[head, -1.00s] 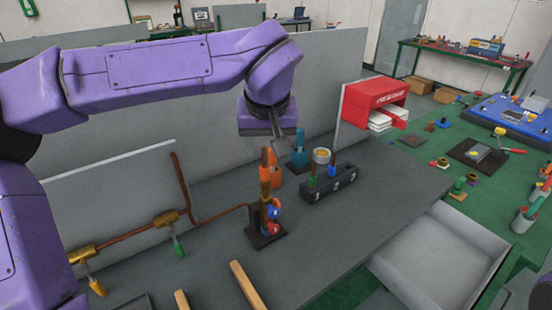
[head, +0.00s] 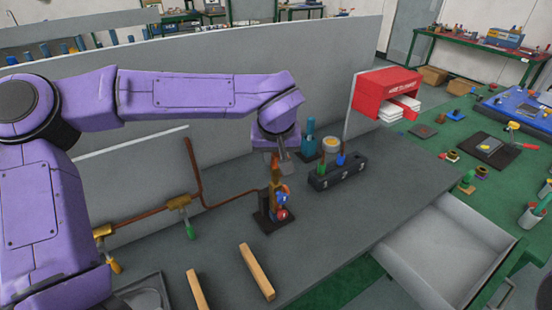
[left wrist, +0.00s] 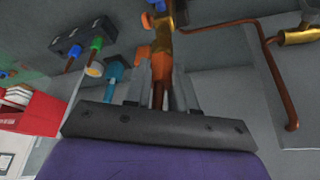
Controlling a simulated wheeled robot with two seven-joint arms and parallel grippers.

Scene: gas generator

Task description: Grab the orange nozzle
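A brass torch (head: 275,188) with red and blue knobs stands upright on a dark base on the grey bench. Its upper end is an orange-brown nozzle (head: 275,166). My left gripper (head: 281,157) points down over it. In the left wrist view the nozzle (left wrist: 158,88) runs between the two fingers of my left gripper (left wrist: 162,82), which stand apart on either side. The fingers look open; contact with the nozzle cannot be made out. A bright orange object (left wrist: 143,52) shows behind it, mostly hidden. My right gripper is out of view.
A teal bottle (head: 309,138) and a black box (head: 340,172) with green and blue pieces stand just right. A copper pipe (head: 225,200) runs left of the torch. A grey panel (head: 180,60) backs the bench. Two wooden bars (head: 257,272) lie in front.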

